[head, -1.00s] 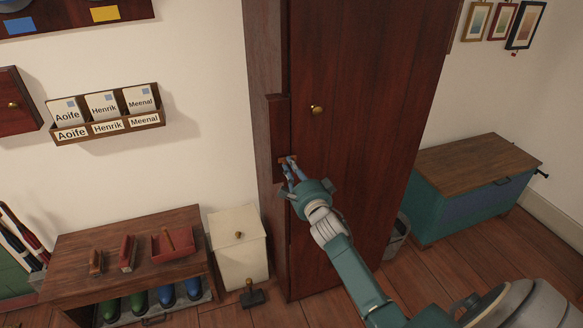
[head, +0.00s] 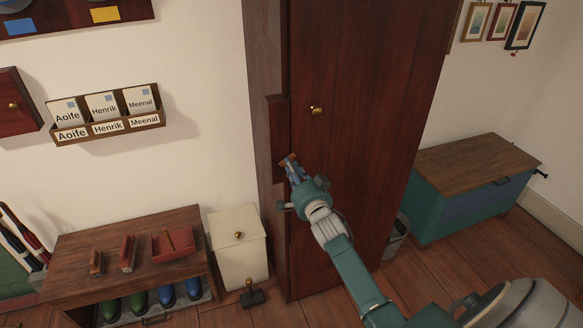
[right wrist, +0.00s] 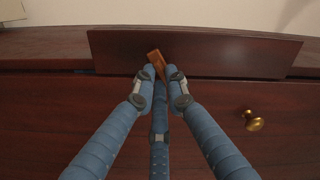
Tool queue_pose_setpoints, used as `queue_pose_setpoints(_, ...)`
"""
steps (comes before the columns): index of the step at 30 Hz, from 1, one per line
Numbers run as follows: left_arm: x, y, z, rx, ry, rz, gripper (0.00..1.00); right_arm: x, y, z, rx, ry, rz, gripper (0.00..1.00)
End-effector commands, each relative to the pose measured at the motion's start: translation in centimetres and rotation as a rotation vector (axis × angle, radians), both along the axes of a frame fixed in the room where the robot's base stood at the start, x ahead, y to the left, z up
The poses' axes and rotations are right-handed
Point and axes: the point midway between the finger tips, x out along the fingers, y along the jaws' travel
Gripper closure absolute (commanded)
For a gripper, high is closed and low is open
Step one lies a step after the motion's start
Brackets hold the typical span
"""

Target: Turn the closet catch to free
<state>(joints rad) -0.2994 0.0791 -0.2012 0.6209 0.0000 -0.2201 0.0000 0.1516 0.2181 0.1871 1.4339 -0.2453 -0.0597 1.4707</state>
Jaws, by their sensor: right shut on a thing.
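The closet (head: 355,150) is a tall dark red wood cabinet with a brass knob (head: 316,111) on its door. The catch (head: 287,159) is a small lighter brown wooden bar at the door's left edge, by a raised dark strip (head: 279,125). My right gripper (head: 292,168) is shut on the catch. In the right wrist view the catch (right wrist: 154,57) stands tilted between the blue fingertips (right wrist: 160,78), and its lower part is hidden by them. The door looks closed. My left gripper is not in view.
A low wooden bench (head: 75,262) with brushes and a red tray stands at left, next to a cream bin (head: 240,258). A teal chest (head: 470,200) stands at right. A grey bucket (head: 396,238) is beside the closet.

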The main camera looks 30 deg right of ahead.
Motion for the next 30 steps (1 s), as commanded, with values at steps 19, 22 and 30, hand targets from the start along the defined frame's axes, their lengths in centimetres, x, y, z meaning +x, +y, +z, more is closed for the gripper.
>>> queue_pose_setpoints(19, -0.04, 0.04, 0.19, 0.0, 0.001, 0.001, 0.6, -0.05, -0.18, 0.12, -0.598, 0.145, 0.0, 1.0)
queue_pose_setpoints(22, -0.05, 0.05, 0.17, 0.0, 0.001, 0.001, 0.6, -0.06, -0.19, 0.15, -0.685, 0.166, 0.0, 1.0)
queue_pose_setpoints(30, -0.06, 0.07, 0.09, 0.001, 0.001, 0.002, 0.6, -0.07, -0.21, 0.18, -0.878, 0.214, 0.0, 1.0)
